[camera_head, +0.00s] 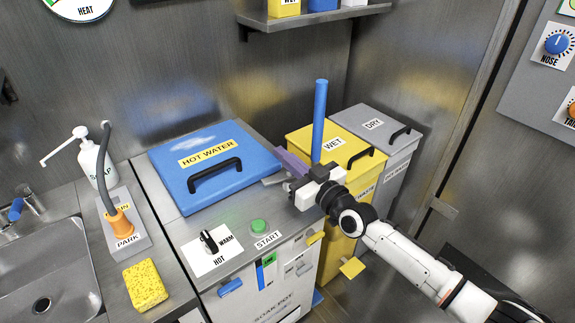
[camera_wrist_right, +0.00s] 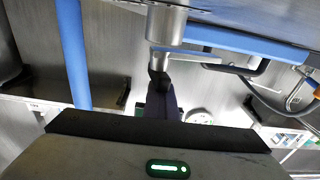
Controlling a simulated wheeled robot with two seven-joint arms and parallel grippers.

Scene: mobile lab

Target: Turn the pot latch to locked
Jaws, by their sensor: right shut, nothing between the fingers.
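The soak pot is a steel cabinet (camera_head: 262,290) with a blue lid (camera_head: 215,140) marked HOT WATER, which lies flat and closed. A purple bar (camera_head: 291,160) stands at the lid's right edge, partly behind my right gripper; I cannot tell for sure that it is the latch. My right gripper (camera_head: 287,186) is shut and empty, close to the bar and a small grey metal piece (camera_head: 271,180). Touch is not clear. In the right wrist view a silver cylinder (camera_wrist_right: 166,25) is in front of the gripper (camera_wrist_right: 159,78). No lock marking is legible. My left gripper is not in view.
A blue post (camera_head: 319,115) rises behind my right gripper. The yellow WET bin (camera_head: 330,158) and grey DRY bin (camera_head: 372,120) stand to the right. The HOT/WARM knob (camera_head: 209,241) and green START button (camera_head: 259,226) are at the front. A sponge (camera_head: 145,284) lies by the sink.

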